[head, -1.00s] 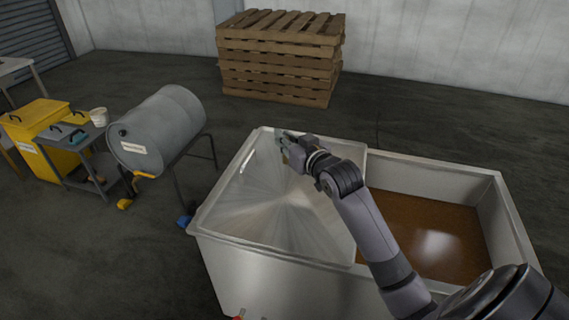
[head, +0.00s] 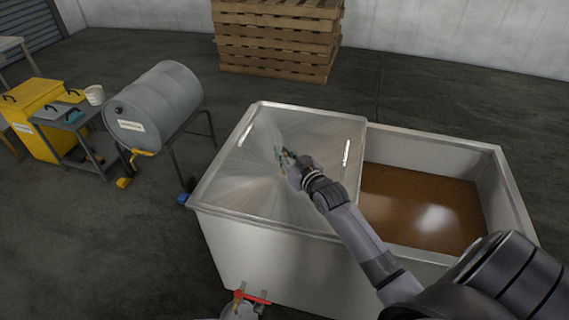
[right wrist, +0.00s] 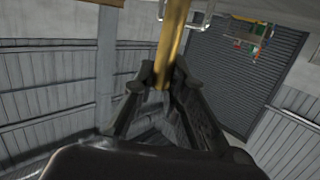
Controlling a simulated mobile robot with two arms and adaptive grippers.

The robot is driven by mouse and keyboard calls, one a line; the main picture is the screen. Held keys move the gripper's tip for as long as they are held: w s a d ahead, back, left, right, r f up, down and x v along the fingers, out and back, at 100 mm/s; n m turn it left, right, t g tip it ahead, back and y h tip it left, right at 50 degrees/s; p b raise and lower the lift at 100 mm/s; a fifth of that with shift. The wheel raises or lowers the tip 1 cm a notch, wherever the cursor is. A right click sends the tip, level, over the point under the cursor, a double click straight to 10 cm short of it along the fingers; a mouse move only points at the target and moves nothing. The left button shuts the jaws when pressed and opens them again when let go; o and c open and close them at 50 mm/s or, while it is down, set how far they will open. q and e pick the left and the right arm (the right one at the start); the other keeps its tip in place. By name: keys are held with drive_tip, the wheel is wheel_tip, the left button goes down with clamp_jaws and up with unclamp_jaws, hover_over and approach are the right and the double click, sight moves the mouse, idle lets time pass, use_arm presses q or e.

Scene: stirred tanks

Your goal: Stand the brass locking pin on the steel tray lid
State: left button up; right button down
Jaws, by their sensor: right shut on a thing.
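The steel tray lid (head: 235,185) is a flat, shiny sheet over the left half of the steel tank. My right gripper (head: 284,157) appears over the middle of the lid in the head view; its height above it is hard to judge. In the right wrist view, the right gripper (right wrist: 164,78) is shut on the brass locking pin (right wrist: 171,45), a gold rod between its fingertips. The pin's far end runs out of the top of that view. In the head view the pin is too small to make out clearly. My left gripper is out of view.
The tank's open right half (head: 425,205) holds brown liquid. A red-handled valve (head: 253,297) is at the tank's front. A grey drum (head: 155,105) on a stand, a small cart and a yellow bin (head: 38,100) stand left. Stacked pallets (head: 275,40) are behind.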

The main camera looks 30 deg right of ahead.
drive_tip(key=shift+f, duration=1.7)
drive_tip(key=shift+f, duration=0.1)
drive_tip(key=c, duration=1.6)
unclamp_jaws()
drive_tip(key=s, duration=0.2)
drive_tip(key=s+r, duration=0.1)
drive_tip(key=s, duration=0.4)
drive_tip(key=shift+s+a+r, duration=0.2)
drive_tip(key=shift+a, duration=0.1)
